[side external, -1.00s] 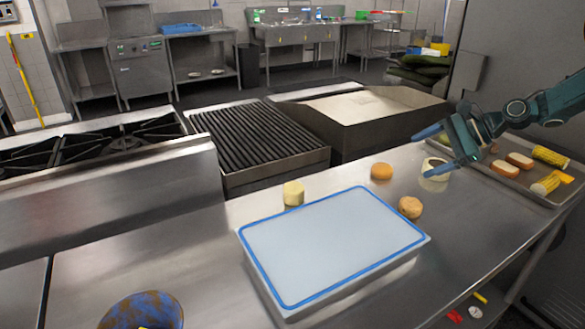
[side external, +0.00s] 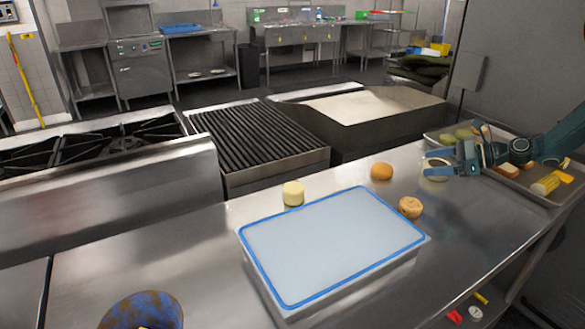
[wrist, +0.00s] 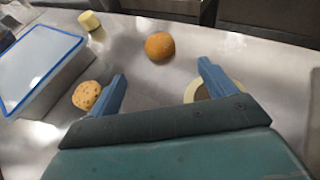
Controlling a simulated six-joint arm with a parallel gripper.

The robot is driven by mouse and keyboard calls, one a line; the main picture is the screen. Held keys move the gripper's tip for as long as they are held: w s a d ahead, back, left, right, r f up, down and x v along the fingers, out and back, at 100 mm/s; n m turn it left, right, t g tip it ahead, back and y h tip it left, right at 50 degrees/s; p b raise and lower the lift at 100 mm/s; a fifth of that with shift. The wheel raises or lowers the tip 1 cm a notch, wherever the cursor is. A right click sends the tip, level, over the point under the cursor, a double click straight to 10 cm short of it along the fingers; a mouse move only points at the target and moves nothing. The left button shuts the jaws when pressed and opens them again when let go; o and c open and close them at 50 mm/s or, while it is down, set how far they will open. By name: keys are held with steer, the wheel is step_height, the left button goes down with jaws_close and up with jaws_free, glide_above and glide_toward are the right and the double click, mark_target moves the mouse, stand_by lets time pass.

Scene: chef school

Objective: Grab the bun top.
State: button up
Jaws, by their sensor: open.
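A smooth orange-brown round bun piece (side external: 381,171) lies on the steel counter behind the white board's right corner. A paler, speckled bun piece (side external: 410,207) lies at the board's right edge. I cannot tell for certain which is the bun top. My gripper (side external: 428,164) is open and empty, to the right of the smooth piece, with its fingers pointing left. In the wrist view the smooth piece (wrist: 159,46) lies ahead of and between the fingertips (wrist: 162,70), apart from them. The speckled piece (wrist: 87,95) lies just outside the left finger.
A round light-rimmed container (wrist: 196,92) is partly hidden by my right finger in the wrist view. A pale yellow cylinder (side external: 293,193) stands behind the blue-edged white board (side external: 330,245). A food tray (side external: 560,196) lies at right under my arm.

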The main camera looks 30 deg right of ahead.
mark_target(391, 168)
steer(key=x, duration=0.7)
steer(key=shift+w+a+f, duration=0.2)
steer(key=shift+w+a, duration=0.1)
steer(key=shift+x, duration=2.5)
steer(key=c, duration=1.1)
